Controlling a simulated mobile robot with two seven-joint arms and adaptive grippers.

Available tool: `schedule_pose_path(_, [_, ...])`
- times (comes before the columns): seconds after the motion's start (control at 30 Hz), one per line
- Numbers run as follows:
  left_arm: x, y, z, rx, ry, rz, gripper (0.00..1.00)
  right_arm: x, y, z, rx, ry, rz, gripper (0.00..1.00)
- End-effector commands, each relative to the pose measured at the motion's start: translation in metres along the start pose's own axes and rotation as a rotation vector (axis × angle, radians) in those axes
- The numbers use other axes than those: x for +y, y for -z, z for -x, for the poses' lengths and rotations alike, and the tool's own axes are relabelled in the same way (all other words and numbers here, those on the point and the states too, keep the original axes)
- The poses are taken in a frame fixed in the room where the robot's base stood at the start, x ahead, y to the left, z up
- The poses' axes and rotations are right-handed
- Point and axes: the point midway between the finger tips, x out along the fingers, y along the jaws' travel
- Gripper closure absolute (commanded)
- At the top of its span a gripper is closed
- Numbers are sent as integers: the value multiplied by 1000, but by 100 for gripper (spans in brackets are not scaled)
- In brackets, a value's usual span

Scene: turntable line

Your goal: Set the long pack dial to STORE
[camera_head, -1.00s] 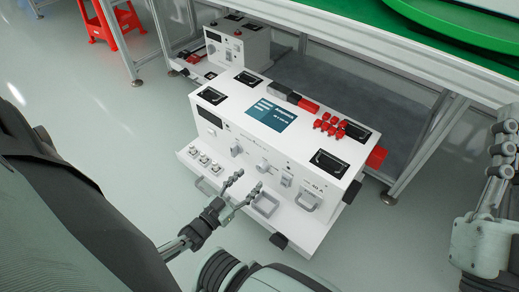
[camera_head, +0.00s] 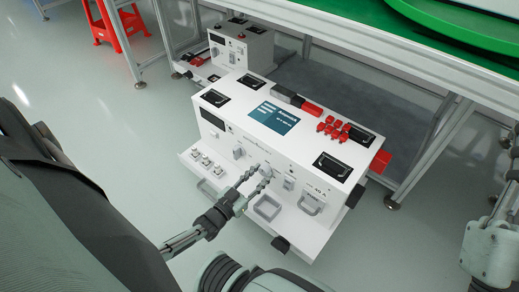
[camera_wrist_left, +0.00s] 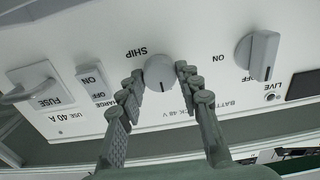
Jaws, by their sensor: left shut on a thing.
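The long pack (camera_head: 285,135) is a long white box with a control panel on its front face. Its grey round dial (camera_wrist_left: 159,72) shows in the left wrist view, with the word SHIP beside it, upside down; I cannot see a STORE label. My left gripper (camera_wrist_left: 158,80) is shut on the dial, one finger on each side. In the head view the left gripper (camera_head: 262,176) reaches the middle of the front face and largely hides the dial. My right gripper (camera_head: 515,150) is cut off by the right edge, so its fingers cannot be read.
A second knob (camera_wrist_left: 258,55) marked ON and OFF sits beside the dial, with an ON/OFF switch (camera_wrist_left: 93,85) and FUSE handle (camera_wrist_left: 30,82) opposite. A smaller white box (camera_head: 240,45) stands behind. A green-topped table (camera_head: 400,40) is behind the pack.

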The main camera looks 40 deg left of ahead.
Motion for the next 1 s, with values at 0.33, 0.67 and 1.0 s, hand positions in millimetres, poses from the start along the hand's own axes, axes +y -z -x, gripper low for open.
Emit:
schedule_pose_path(0.33, [0,0,0,0,0,-27,95,0,0,0,-1,0,0,100])
schedule_pose_path(0.67, [0,0,0,0,1,-217,95,0,2,1,17,0,0,100])
schedule_pose_path(1.0, [0,0,0,1,0,-536,95,1,10,2,69,0,3,100])
